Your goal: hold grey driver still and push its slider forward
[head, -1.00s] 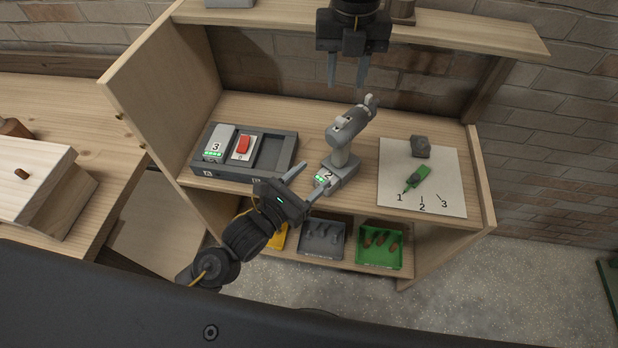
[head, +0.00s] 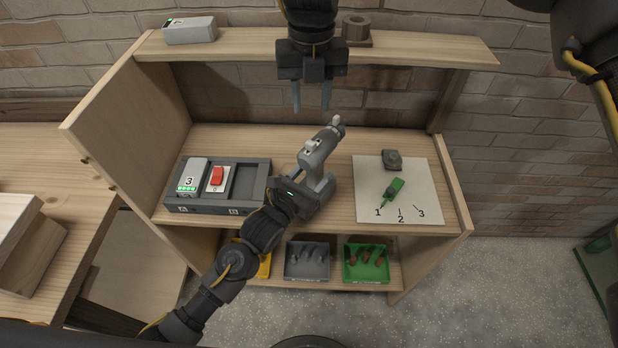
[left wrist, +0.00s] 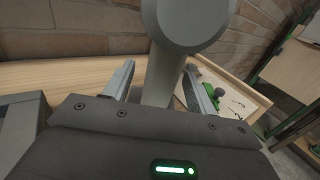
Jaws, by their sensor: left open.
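The grey driver (head: 326,149) stands upright on the bench, its nose pointing to the back right. A small light tab, seemingly its slider (head: 312,143), sits on top of its body. My left gripper (head: 311,188) is open at the driver's handle. In the left wrist view the handle (left wrist: 164,72) stands between the two fingers, with the round rear of the body (left wrist: 192,18) above. My left gripper and wrist hide much of the driver's base. My right gripper (head: 311,104) is open and empty, pointing down above and behind the driver.
A dark dock (head: 250,175) with a battery marked 3 (head: 190,175) and a red switch (head: 217,177) stands left. A white sheet (head: 425,180) with a green tool (head: 394,188) lies right. An upper shelf (head: 420,50) runs behind. Grey (head: 307,262) and green (head: 367,265) trays sit below.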

